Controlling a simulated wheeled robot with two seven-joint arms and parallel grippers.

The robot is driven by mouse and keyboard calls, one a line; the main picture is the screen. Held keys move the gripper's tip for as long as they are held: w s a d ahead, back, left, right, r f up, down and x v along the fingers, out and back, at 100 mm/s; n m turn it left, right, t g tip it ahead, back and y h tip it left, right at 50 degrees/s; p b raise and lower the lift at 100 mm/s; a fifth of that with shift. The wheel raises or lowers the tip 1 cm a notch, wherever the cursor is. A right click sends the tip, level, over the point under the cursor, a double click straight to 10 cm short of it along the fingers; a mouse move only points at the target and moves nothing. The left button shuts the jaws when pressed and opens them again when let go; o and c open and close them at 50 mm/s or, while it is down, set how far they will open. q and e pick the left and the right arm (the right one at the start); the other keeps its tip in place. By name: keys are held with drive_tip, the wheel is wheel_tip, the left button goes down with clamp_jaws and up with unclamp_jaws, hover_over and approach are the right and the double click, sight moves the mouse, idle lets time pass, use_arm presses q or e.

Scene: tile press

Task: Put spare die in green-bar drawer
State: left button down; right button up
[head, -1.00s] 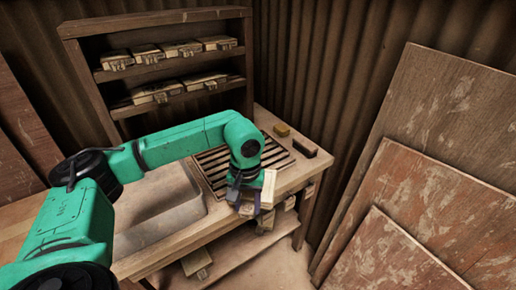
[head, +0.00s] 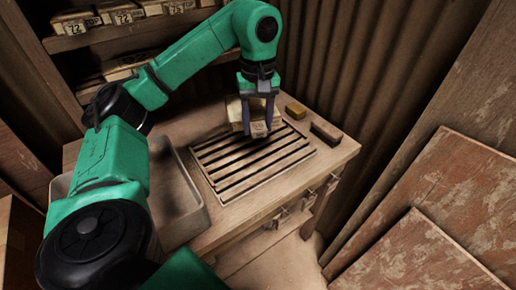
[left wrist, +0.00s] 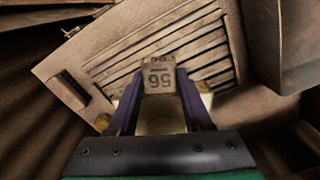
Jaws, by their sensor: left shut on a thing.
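Several small drawers or blocks with pulls (head: 282,216) show under the bench's front edge. I cannot make out a green bar on any of them. My right gripper is not in view.
The slatted rack (head: 250,165) lies on the wooden bench beside a grey tray (head: 176,205). A yellowish block (head: 296,110) and a dark brush-like block (head: 326,132) lie at the back right. Shelves (head: 62,45) hold several numbered dies. Boards (head: 450,200) lean at right.

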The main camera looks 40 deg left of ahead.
use_arm(q)
drive_tip(key=b, duration=0.2)
hover_over(258, 164)
wheel_tip(258, 164, down, 6)
drive_tip(key=shift+a+f, duration=0.1)
drive_tip(key=shift+f, duration=0.4)
wheel_tip(258, 164, down, 4)
drive_tip(key=shift+f, duration=0.25)
drive_tip(key=shift+c, duration=1.9)
unclamp_jaws()
drive_tip(key=shift+o, duration=0.3)
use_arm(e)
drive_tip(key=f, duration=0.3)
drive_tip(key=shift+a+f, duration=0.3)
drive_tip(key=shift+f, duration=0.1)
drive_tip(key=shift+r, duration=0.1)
